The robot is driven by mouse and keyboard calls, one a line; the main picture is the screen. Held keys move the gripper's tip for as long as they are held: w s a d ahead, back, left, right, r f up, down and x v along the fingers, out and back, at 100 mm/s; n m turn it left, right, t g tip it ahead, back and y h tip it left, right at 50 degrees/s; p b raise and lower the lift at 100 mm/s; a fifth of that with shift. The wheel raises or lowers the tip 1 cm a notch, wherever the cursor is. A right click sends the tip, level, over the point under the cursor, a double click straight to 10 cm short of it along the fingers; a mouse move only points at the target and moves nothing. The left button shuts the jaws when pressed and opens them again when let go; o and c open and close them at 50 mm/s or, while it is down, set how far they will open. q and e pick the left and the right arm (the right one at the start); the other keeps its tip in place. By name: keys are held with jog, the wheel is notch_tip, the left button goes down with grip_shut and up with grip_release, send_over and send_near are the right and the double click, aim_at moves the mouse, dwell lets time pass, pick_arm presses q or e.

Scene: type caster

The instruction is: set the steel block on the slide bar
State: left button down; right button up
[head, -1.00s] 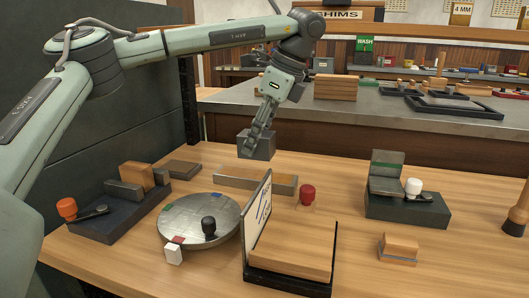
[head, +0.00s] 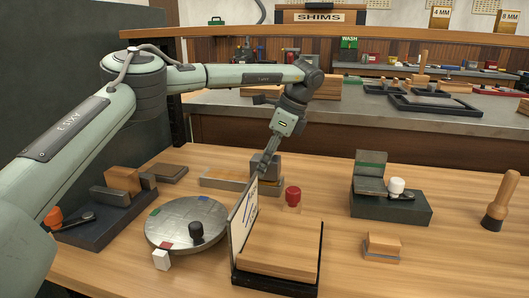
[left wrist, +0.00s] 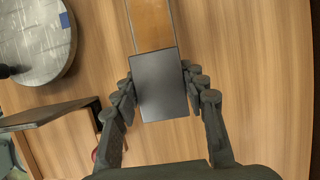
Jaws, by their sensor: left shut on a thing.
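The steel block (head: 272,166) is a dark grey rectangular block at the right end of the slide bar (head: 226,181), a long low bar with a wooden top and grey sides. My left gripper (head: 264,168) is shut on the block, pointing down. In the left wrist view the block (left wrist: 160,84) sits between the two fingers, and the slide bar (left wrist: 150,24) runs from its far edge, so the block overlaps the bar's end. I cannot tell whether the block touches the bar or hovers just above it. My right gripper is out of view.
An upright white board (head: 243,215) on a wooden-topped stand (head: 284,247) is close in front of the gripper. A red knob (head: 292,195) stands right of the bar. A round metal plate (head: 185,222) lies to the left, a dark fixture (head: 392,206) to the right.

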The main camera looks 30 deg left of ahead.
aim_at(277, 159)
pick_arm(q)
jog(key=shift+f, duration=0.45)
jog(key=c, duration=0.9)
grip_release()
jog(key=shift+f, duration=0.1)
jog(key=shift+o, duration=0.2)
jog(key=v, duration=0.7)
jog(key=shift+d+r, duration=0.15)
jog(key=shift+r, duration=0.1)
